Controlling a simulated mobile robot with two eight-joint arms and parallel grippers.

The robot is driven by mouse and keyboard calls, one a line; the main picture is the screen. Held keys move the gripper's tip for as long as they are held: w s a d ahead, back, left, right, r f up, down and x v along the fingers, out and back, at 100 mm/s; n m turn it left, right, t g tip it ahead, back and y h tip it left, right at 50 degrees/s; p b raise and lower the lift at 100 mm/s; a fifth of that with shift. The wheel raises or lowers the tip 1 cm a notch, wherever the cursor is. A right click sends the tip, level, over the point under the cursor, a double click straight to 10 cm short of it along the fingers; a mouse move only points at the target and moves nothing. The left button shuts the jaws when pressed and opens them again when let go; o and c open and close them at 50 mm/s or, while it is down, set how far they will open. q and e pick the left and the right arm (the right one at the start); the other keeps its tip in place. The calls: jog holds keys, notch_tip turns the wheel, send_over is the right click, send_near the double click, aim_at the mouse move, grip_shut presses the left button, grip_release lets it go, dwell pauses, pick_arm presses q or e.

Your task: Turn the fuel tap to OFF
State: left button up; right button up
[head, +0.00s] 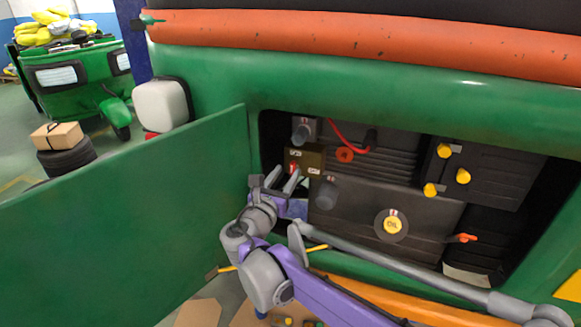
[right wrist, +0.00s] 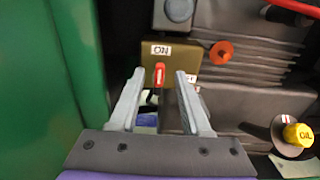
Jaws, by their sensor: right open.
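The fuel tap is a small red lever (right wrist: 159,70) on an olive-brown plate (right wrist: 208,62) inside the open engine bay. In the right wrist view it stands upright, just below the ON label (right wrist: 161,50). A second label, partly hidden by a finger, sits at the plate's lower right; the head view shows this label (head: 314,171) too small to read surely. My right gripper (head: 283,176) is open in front of the plate. In the right wrist view its fingertips lie either side of the lever, with no clear contact visible. My left gripper is out of view.
The green hatch door (head: 130,210) stands open close to the left of my right gripper. Around the plate are an orange knob (head: 345,155) with a red hose, a yellow OIL cap (head: 392,225) and yellow-capped terminals (head: 463,176). The bay's green rim surrounds the opening.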

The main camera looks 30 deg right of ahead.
aim_at(292, 166)
jog(key=shift+x, duration=1.8)
grip_shut()
